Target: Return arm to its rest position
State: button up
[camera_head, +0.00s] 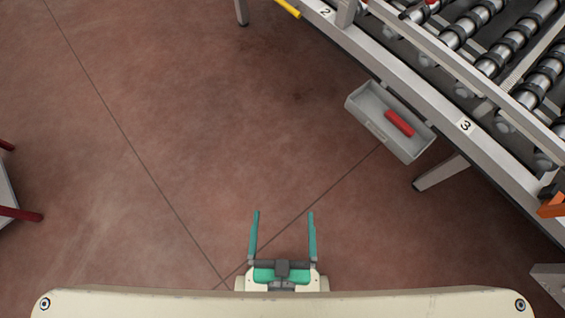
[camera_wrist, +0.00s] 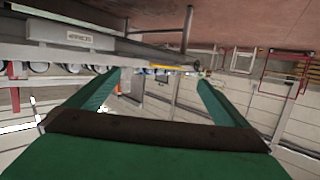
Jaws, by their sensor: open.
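My gripper (camera_head: 283,222) shows at the bottom middle of the head view, close in front of my body. Its two green fingers are spread apart with nothing between them. In the wrist view my gripper (camera_wrist: 158,82) is also open and empty, with the surroundings appearing tilted or upside down behind it. The rest of my arm is mostly hidden in the head view.
A roller conveyor (camera_head: 440,103) with labels 2 and 3 runs along the upper right. A grey tray (camera_head: 369,122) at its side holds a red cylindrical object (camera_head: 398,123). An orange part (camera_head: 552,207) is at the right edge. The brown floor (camera_head: 180,130) is clear.

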jog(key=shift+s+a+r, duration=0.1)
jog(key=shift+s+r, duration=0.55)
jog(key=shift+s, duration=0.05)
